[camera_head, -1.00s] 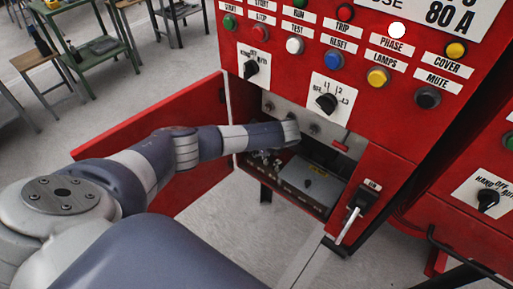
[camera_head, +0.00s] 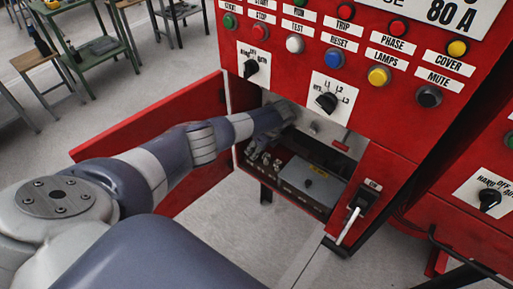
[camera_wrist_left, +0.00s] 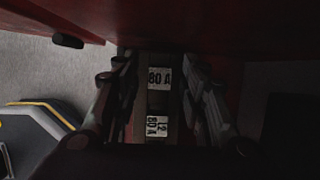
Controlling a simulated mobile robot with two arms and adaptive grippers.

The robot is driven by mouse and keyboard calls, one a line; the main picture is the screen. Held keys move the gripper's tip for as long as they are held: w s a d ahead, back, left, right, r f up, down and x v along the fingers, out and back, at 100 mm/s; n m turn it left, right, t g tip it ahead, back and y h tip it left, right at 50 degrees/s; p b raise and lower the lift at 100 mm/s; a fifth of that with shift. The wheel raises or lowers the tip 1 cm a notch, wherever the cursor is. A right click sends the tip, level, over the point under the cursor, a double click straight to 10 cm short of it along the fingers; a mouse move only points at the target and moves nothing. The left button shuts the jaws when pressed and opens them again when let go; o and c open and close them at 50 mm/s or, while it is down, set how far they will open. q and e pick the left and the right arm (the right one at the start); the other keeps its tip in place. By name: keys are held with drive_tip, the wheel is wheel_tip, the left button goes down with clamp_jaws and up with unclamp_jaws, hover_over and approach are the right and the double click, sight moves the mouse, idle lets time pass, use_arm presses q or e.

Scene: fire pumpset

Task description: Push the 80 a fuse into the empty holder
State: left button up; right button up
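My left arm reaches into the open compartment (camera_head: 300,135) of the red cabinet. In the left wrist view the left gripper (camera_wrist_left: 158,70) has one finger on each side of a dark, narrow body with a pale "80 A" label (camera_wrist_left: 159,78). A second pale label (camera_wrist_left: 157,126) with turned lettering sits lower. The picture is too dark to tell fuse from holder, how far the fuse is seated, or whether the fingers touch it. My right gripper is not in view.
The red door (camera_head: 150,122) hangs open to the left of the compartment. Inside, a grey box (camera_head: 312,182) stands low, with small metal parts (camera_head: 262,158) to its left. Knobs and lamps cover the panel above. A black switch with a pale lever (camera_head: 357,207) is at right.

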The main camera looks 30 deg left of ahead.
use_arm(q)
drive_tip(key=shift+r, duration=0.1)
drive_tip(key=v, duration=0.7)
drive_tip(key=shift+p, duration=0.45)
drive_tip(key=shift+s+d, duration=0.1)
